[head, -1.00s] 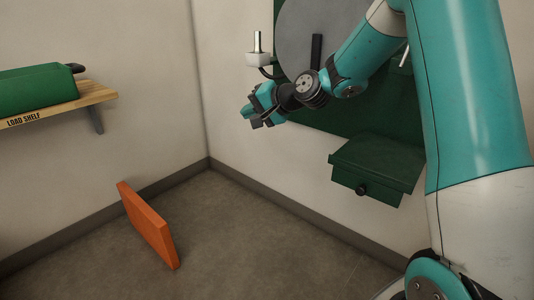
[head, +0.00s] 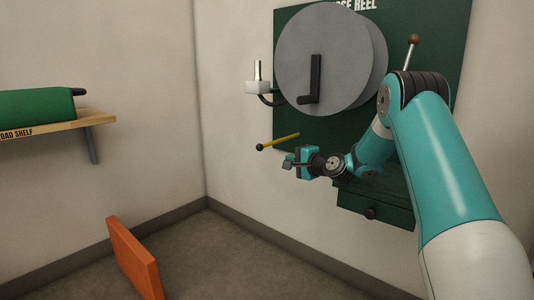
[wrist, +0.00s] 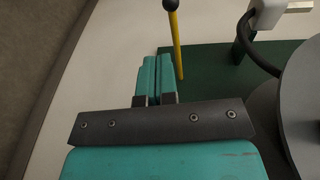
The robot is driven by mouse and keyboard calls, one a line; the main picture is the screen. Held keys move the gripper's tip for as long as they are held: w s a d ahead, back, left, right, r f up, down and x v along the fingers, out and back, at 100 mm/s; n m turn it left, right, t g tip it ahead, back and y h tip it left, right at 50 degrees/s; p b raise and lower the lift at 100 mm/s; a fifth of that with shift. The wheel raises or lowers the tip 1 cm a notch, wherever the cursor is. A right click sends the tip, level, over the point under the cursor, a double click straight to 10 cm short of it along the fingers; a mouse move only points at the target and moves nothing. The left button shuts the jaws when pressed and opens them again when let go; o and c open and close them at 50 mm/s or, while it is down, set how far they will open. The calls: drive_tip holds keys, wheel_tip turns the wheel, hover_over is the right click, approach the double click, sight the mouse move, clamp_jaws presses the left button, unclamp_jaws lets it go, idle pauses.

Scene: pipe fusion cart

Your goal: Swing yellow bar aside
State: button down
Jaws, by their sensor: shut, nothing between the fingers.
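The yellow bar (head: 281,142) is a thin rod with a black ball at its left end. It sticks out to the left from the lower part of the green panel (head: 292,122), below the grey reel. My gripper (head: 290,164) is just below and to the right of the ball in the head view, shut and empty. In the wrist view the yellow bar (wrist: 177,45) stands just right of my gripper's closed fingers (wrist: 153,62), with its ball at the top. Whether the fingers touch the bar I cannot tell.
The grey reel (head: 320,55) with a black crank (head: 315,80) sits above. A white fitting (head: 258,86) with a hose is at its left. A lever with a brown knob (head: 413,40) is at upper right. An orange panel (head: 133,258) stands on the floor; a shelf (head: 60,126) is at left.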

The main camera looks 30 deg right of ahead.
drive_tip(key=w+a+b, duration=0.2)
drive_tip(key=w+b, duration=0.1)
drive_tip(key=w, duration=0.9)
drive_tip(key=shift+w+f, duration=0.2)
drive_tip(key=shift+w, duration=0.15)
drive_tip(key=shift+w, duration=0.1)
